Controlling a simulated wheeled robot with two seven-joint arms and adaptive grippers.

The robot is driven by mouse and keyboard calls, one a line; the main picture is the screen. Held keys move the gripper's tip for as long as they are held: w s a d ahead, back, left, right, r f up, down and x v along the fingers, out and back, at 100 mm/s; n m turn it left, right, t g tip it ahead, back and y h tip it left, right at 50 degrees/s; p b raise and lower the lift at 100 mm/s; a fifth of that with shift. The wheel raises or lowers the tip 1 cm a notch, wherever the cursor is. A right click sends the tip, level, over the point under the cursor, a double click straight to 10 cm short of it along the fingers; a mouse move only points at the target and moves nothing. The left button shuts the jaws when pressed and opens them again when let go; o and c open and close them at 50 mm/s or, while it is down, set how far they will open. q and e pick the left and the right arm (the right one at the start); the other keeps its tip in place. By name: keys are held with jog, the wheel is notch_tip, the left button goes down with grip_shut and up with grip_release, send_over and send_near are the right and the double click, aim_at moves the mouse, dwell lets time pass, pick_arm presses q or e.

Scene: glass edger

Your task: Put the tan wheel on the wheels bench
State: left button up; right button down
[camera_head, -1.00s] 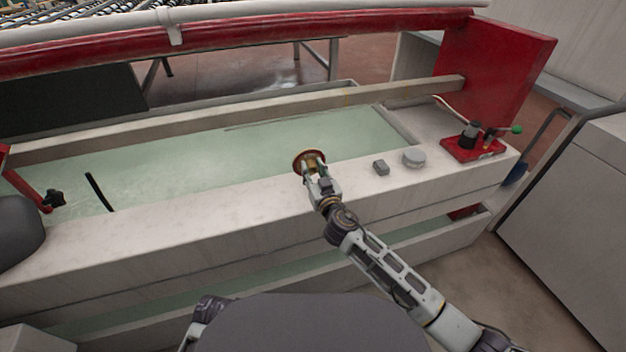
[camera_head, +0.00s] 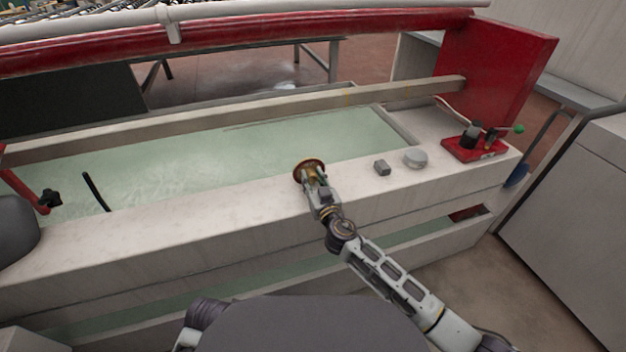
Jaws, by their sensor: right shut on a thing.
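The tan wheel (camera_head: 300,165), a small brown-tan disc with a darker rim, is in the middle of the camera_head view. My right gripper (camera_head: 313,176) is shut on it and partly covers its near side. The wheel shows at the inner edge of the machine's pale ledge, against the greenish water trough; I cannot tell whether it touches the ledge. My left gripper is not in view. No wheels bench can be made out for certain.
The pale ledge (camera_head: 180,222) runs across the view beside the green trough (camera_head: 240,148). A small grey block (camera_head: 382,167), a grey round disc (camera_head: 415,158) and a red fixture with a black knob (camera_head: 474,148) stand on the ledge to the right. A red panel (camera_head: 505,70) rises behind.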

jog(key=c, duration=1)
grip_release()
jog(key=shift+c, duration=0.2)
jog(key=shift+r, duration=0.15)
jog(key=v, duration=1.2)
